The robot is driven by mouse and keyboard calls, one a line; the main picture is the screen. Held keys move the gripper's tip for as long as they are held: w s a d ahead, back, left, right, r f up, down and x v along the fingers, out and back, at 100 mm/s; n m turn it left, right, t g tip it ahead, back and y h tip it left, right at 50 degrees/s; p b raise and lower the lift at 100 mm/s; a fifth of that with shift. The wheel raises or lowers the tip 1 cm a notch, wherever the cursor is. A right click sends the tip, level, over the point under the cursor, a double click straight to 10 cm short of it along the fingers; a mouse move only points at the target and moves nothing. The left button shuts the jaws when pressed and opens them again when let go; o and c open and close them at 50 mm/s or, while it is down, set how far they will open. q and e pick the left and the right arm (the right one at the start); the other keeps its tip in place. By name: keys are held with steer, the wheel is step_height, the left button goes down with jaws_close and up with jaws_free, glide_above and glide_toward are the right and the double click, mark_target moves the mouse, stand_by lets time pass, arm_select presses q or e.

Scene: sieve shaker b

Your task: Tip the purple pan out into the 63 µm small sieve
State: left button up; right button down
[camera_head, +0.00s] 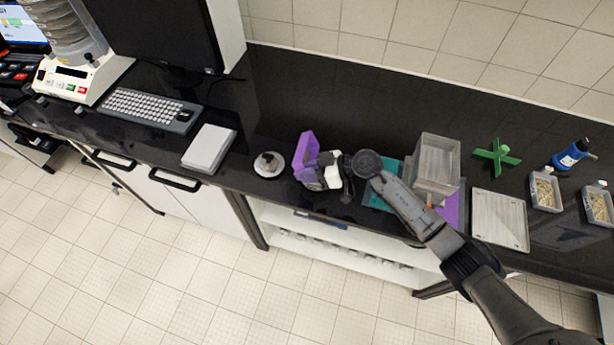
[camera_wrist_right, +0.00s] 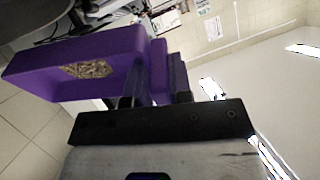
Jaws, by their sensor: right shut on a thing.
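The purple pan (camera_head: 305,150) is at my right gripper (camera_head: 322,174), above the front part of the black counter and steeply tilted in the head view. In the right wrist view the gripper (camera_wrist_right: 155,98) is shut on the side of the purple pan (camera_wrist_right: 120,45), and a patch of tan grains (camera_wrist_right: 88,69) lies inside it. No size label is readable, so I cannot tell which thing is the 63 µm small sieve. A clear grey box (camera_head: 437,165) stands right of the gripper, by teal (camera_head: 380,197) and purple (camera_head: 453,208) flat pieces. My left gripper is not in view.
A white disc with a knob (camera_head: 268,163) lies just left of the pan. A grey tray (camera_head: 500,220), a green cross (camera_head: 495,156), two tubs of grains (camera_head: 545,190) and a blue bottle (camera_head: 571,154) are right. The shaker (camera_head: 75,75) and keyboard (camera_head: 150,108) are left.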

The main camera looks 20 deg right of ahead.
steer(key=shift+s+d+f+y+b, duration=0.1)
steer(key=shift+d+f+y+b, duration=0.15)
steer(key=shift+b, duration=0.9)
steer(key=shift+s+d+r+t+y+b, duration=0.15)
steer(key=shift+d+t+y+b, duration=0.2)
steer(key=shift+y+b, duration=0.3)
steer(key=shift+s+d+r+t+y+b, duration=0.1)
steer(key=shift+s+d+t+y+b, duration=0.1)
steer(key=shift+t+y+b, duration=0.3)
steer(key=y+b, duration=0.1)
steer(key=b, duration=0.1)
steer(key=d+t+y+b, duration=0.1)
steer(key=y, duration=0.1)
steer(key=d+t+y+b, duration=0.1)
steer(key=y+b, duration=0.1)
steer(key=shift+s+d+r+b, duration=0.15)
steer(key=shift+s+d+b, duration=0.1)
steer(key=shift+s+b, duration=0.15)
